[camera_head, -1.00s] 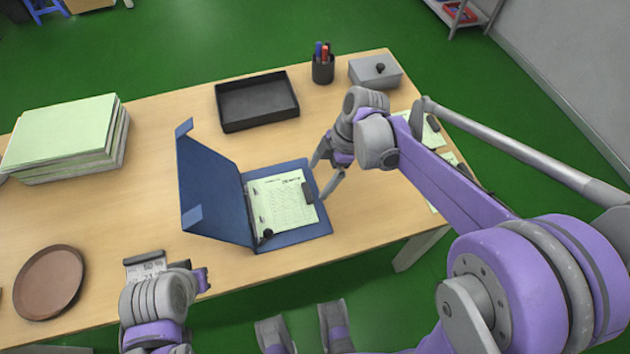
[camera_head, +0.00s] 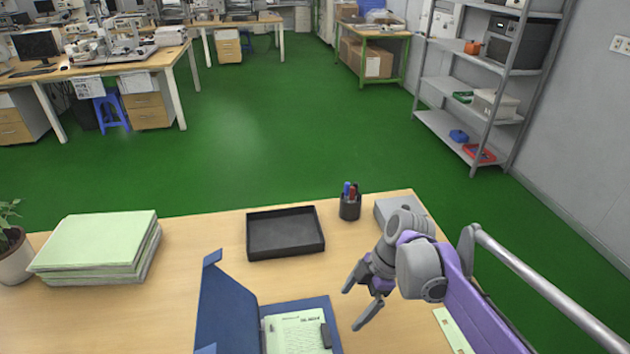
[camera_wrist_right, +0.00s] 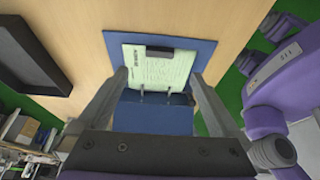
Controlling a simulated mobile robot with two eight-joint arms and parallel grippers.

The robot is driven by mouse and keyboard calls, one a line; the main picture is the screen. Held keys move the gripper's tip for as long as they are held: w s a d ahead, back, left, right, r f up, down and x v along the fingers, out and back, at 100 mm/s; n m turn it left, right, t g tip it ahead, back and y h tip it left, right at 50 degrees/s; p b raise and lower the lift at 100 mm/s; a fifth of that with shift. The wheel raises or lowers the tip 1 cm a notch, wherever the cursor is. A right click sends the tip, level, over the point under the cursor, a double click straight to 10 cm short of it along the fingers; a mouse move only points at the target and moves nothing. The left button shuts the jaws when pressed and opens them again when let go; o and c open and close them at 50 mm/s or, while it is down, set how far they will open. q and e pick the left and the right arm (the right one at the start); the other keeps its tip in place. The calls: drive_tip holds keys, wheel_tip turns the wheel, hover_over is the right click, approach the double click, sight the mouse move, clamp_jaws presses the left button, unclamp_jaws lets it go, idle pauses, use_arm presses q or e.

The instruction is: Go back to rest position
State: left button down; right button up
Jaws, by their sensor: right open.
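My right gripper (camera_head: 362,305) is open and empty above the table (camera_head: 180,315), to the right of an open blue binder (camera_head: 228,308). The binder's left cover is raised, and pale green sheets (camera_head: 295,332) lie in it. In the right wrist view, the binder (camera_wrist_right: 205,50) and its sheets (camera_wrist_right: 160,68) show beyond the open fingers of my right gripper (camera_wrist_right: 155,100). My left gripper is out of view in the head view now. The binder's near part is cut off by the frame's lower edge.
A black tray (camera_head: 285,232), a pen cup (camera_head: 350,205) and a grey box (camera_head: 390,208) stand along the table's far side. A stack of green folders (camera_head: 100,245) and a potted plant (camera_head: 12,255) are at left. Green floor (camera_head: 240,140) lies open beyond; a shelf rack (camera_head: 470,140) stands right.

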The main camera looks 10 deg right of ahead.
drive_tip(key=s+d+r+m+t+h+p, duration=0.1)
drive_tip(key=s+m+t+h+p, duration=0.1)
drive_tip(key=s+m+p, duration=0.2)
drive_tip(key=s+d+r+m+t+h+p, duration=0.1)
drive_tip(key=s+r+m+t+h+p, duration=0.1)
drive_tip(key=s+m, duration=0.8)
drive_tip(key=m+t+p, duration=0.1)
drive_tip(key=m, duration=0.3)
drive_tip(key=shift+d+t+h+p, duration=0.25)
drive_tip(key=shift+t+h+p, duration=0.05)
drive_tip(key=shift+p, duration=0.05)
drive_tip(key=shift+s, duration=0.15)
